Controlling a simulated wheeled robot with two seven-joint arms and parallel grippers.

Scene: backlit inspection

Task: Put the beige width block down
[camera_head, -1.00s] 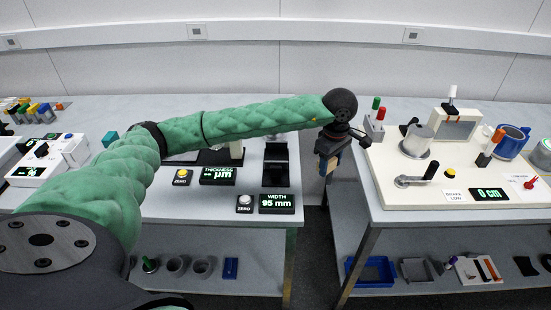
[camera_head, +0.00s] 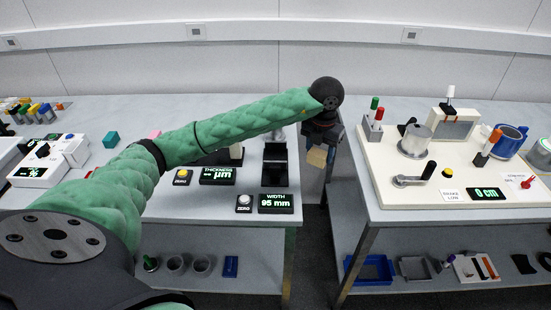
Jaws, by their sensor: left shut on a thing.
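My left gripper (camera_head: 318,144) is at the end of the green arm, just right of the width gauge, above the gap between the two tables. It is shut on the beige width block (camera_head: 317,156), which shows below the fingers and hangs clear of any surface. The black width gauge (camera_head: 275,165) stands on the left table, and its width display (camera_head: 277,203) reads 95 mm. My right gripper is not in view.
The left table (camera_head: 215,203) also carries a thickness display (camera_head: 217,176) and zero buttons. My left arm hides part of it. The right table (camera_head: 380,213) holds a white station with a crank (camera_head: 413,179) and a metal cylinder (camera_head: 414,142). Lower shelves hold small trays and cups.

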